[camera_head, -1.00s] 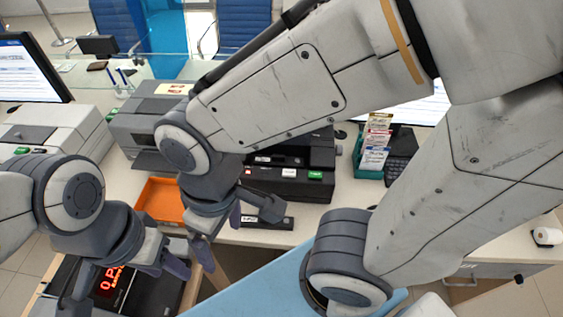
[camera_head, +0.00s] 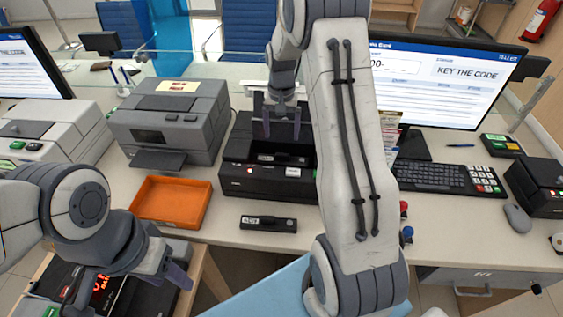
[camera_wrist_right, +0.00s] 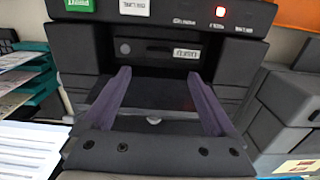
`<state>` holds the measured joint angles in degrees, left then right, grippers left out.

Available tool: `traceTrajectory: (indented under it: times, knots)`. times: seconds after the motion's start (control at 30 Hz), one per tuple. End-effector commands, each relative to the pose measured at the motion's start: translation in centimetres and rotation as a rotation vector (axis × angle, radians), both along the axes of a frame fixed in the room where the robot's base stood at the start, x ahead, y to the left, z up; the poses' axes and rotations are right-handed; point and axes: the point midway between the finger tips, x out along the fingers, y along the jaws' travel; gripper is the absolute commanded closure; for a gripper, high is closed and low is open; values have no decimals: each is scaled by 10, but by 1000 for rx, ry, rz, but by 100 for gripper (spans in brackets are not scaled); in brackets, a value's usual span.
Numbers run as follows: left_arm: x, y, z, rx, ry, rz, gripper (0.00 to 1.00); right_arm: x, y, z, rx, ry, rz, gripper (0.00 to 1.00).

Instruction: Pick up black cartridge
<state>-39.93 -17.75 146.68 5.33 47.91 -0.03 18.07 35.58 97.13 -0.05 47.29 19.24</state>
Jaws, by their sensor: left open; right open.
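A black cartridge (camera_head: 268,223) with a small white label lies flat on the counter, in front of a black machine (camera_head: 237,182). A second black labelled piece (camera_head: 280,158) sits in the machine's front recess. It also shows in the right wrist view (camera_wrist_right: 172,52). My right gripper (camera_head: 282,135) is open and empty over the machine, fingers pointing down. In the right wrist view its two fingers (camera_wrist_right: 158,78) flank the recess with the labelled piece between and beyond their tips. My left gripper (camera_head: 170,275) is open at the lower left, beside the counter's front edge and away from both black pieces.
An orange tray (camera_head: 170,222) lies left of the cartridge. A grey printer (camera_head: 175,120) stands behind the tray. A keyboard (camera_head: 440,178), a mouse (camera_head: 517,218) and a monitor (camera_head: 440,85) are at the right. Bare counter lies around the cartridge.

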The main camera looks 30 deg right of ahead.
Motion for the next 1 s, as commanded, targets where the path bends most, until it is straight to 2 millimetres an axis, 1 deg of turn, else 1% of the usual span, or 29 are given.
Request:
traceTrajectory:
  times: [0.03,0.1,0.27,0.37,0.5,0.63,0.73,0.93,0.97,1.0]
  knots:
    - [0,0,3,0,0,0,50,-1,1,-8,2,5,2,9]
    - [0,0,5,0,0,0,50,-1,1,-18,2,4,3,9]
    - [0,0,6,0,0,0,50,-1,2,-32,2,2,4,9]
    - [0,0,11,0,0,0,50,-2,2,-39,2,4,4,9]
    - [0,0,22,0,0,0,50,-6,0,-60,3,7,4,9]
    - [0,0,24,0,0,0,50,-5,0,-78,2,2,4,9]
    - [0,0,24,0,0,0,50,-5,0,-83,1,1,4,9]
    - [0,0,23,0,0,0,50,-5,0,-84,0,-1,4,9]
    - [0,0,23,0,0,0,50,-5,0,-84,0,-1,4,16]
    - [0,0,23,0,0,0,50,-5,0,-84,1,-1,4,32]
